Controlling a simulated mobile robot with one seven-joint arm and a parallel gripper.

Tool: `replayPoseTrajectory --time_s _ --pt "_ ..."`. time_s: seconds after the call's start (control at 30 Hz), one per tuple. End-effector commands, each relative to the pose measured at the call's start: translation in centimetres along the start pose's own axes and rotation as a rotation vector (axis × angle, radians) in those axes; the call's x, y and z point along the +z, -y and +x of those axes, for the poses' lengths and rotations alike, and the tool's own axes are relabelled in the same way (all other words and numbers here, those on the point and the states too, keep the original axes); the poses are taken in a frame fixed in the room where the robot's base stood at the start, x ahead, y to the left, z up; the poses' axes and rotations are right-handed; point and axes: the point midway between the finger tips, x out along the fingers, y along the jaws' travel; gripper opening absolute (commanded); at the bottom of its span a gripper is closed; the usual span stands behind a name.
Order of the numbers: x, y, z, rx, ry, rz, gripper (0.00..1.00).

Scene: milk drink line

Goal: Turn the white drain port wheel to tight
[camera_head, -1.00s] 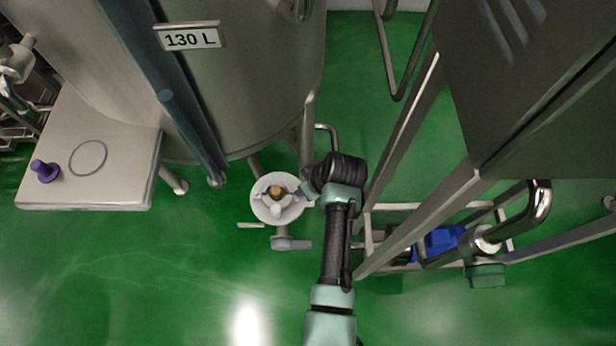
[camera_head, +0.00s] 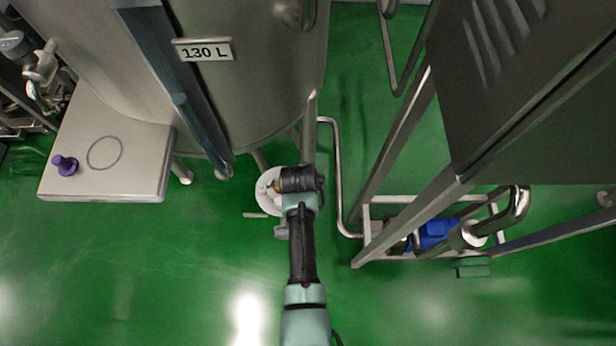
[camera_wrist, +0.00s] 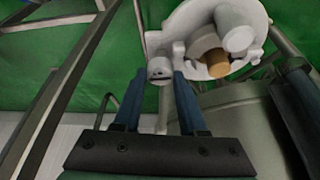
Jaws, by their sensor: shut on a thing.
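The white drain port wheel (camera_head: 264,190) is below the tank in the head view, with its right part hidden behind my wrist. In the wrist view the wheel (camera_wrist: 182,22) is at the top, with stubby white lugs around an orange-brown centre. My gripper (camera_wrist: 160,86) reaches it from below in that view. Its two blue-grey fingers stand on either side of one small white lug of the wheel and are shut on it. My fingers are hidden in the head view. I cannot read from these frames how tight the wheel is.
The steel tank (camera_head: 260,90) with a 130 L sign stands just behind the wheel. A steel pipe (camera_head: 338,180) and a slanted frame leg (camera_head: 405,225) are to the right. A pale table (camera_head: 105,185) with a purple part (camera_head: 65,166) is at left. The green floor in front is clear.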

Motion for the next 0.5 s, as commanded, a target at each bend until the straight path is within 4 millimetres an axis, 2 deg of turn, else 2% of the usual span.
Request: replayPoseTrajectory --time_s 0.5 --pt "-0.01 0.07 0.0 0.045 0.001 0.112 0.0"
